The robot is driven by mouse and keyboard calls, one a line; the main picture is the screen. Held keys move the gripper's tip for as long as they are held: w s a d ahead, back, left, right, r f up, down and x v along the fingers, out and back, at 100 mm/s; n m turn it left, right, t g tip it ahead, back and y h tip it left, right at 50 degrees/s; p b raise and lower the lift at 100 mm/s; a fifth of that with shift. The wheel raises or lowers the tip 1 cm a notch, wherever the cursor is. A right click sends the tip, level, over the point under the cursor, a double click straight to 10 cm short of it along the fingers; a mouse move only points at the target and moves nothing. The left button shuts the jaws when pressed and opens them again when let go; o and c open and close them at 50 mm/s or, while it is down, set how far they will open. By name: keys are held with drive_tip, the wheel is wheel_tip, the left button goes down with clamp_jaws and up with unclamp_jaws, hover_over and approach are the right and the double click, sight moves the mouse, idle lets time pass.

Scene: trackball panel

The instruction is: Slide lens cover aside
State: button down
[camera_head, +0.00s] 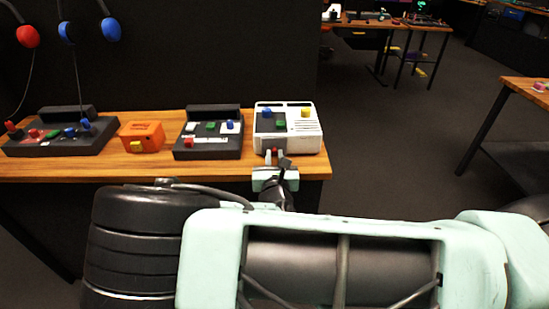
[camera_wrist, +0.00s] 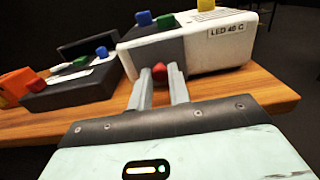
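A white box (camera_head: 290,140) with a dark top section stands at the right end of the wooden bench. A red knob (camera_wrist: 159,72) sticks out from the dark lower front of this box. I cannot tell for sure which part is the lens cover. My gripper (camera_wrist: 160,78) is at the front of the box, its two fingers on either side of the red knob. The gap between the fingers is narrow and the knob fills it. In the head view my gripper (camera_head: 274,157) is small and partly hidden.
A black panel box (camera_head: 208,140), an orange box (camera_head: 142,136) and a longer black panel (camera_head: 62,138) stand in a row to the left on the bench (camera_head: 312,165). Red and blue earmuff-like items hang at the upper left.

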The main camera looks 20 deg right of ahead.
drive_tip(key=d+p, duration=0.1)
drive_tip(key=d, duration=0.1)
drive_tip(key=s+d+p, duration=0.1)
drive_tip(key=d+p, duration=0.1)
drive_tip(key=s+d+p, duration=0.1)
drive_tip(key=d+p, duration=0.1)
drive_tip(key=shift+d+r, duration=0.2)
drive_tip(key=shift+d, duration=0.05)
drive_tip(key=shift+s+d+f, duration=0.15)
drive_tip(key=shift+d, duration=0.15)
drive_tip(key=c, duration=1.3)
unclamp_jaws()
drive_tip(key=b+v, duration=0.2)
drive_tip(key=v, duration=1.5)
drive_tip(key=shift+s, duration=0.2)
